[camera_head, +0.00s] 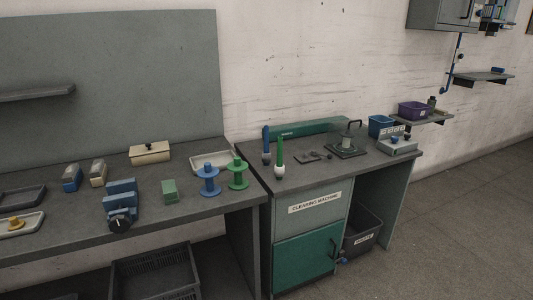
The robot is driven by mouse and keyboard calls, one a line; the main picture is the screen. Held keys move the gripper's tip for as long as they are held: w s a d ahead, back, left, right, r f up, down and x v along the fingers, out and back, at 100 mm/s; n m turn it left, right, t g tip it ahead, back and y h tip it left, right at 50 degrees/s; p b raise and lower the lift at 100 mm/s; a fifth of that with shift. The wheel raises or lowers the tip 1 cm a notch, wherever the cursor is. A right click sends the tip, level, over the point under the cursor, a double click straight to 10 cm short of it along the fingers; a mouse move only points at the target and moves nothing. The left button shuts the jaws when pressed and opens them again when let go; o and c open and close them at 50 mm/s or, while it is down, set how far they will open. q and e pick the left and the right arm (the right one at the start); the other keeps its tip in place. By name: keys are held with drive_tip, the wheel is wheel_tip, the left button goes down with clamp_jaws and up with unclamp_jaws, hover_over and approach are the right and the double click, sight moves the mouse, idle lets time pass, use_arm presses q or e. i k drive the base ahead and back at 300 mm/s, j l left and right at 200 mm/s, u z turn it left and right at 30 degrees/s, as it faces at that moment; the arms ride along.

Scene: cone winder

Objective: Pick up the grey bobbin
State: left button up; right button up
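I cannot make out a grey bobbin in the head view. A blue bobbin (208,181) and a green bobbin (238,174) stand upright side by side near the right end of the left table. A small yellow spool-like piece (15,223) sits in a pale tray (36,222) at the far left. Neither of my grippers is in view.
The left table (160,217) also holds a cream box (150,153), a blue device with a black knob (121,205) and a green block (169,190). The cleaning machine bench (315,180) stands to the right. A dark crate (155,272) is below the table.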

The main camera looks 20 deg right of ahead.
sight(266, 146)
drive_tip(key=i+l, duration=0.15)
drive_tip(key=l, duration=0.2)
drive_tip(key=i+l+u, duration=0.15)
drive_tip(key=i+l, duration=0.15)
drive_tip(key=l, duration=0.35)
drive_tip(key=i+l+u, duration=0.1)
drive_tip(key=l, duration=0.25)
drive_tip(key=i+l+u, duration=0.1)
drive_tip(key=l, duration=0.3)
drive_tip(key=i+l, duration=0.2)
drive_tip(key=l, duration=0.15)
drive_tip(key=u, duration=0.05)
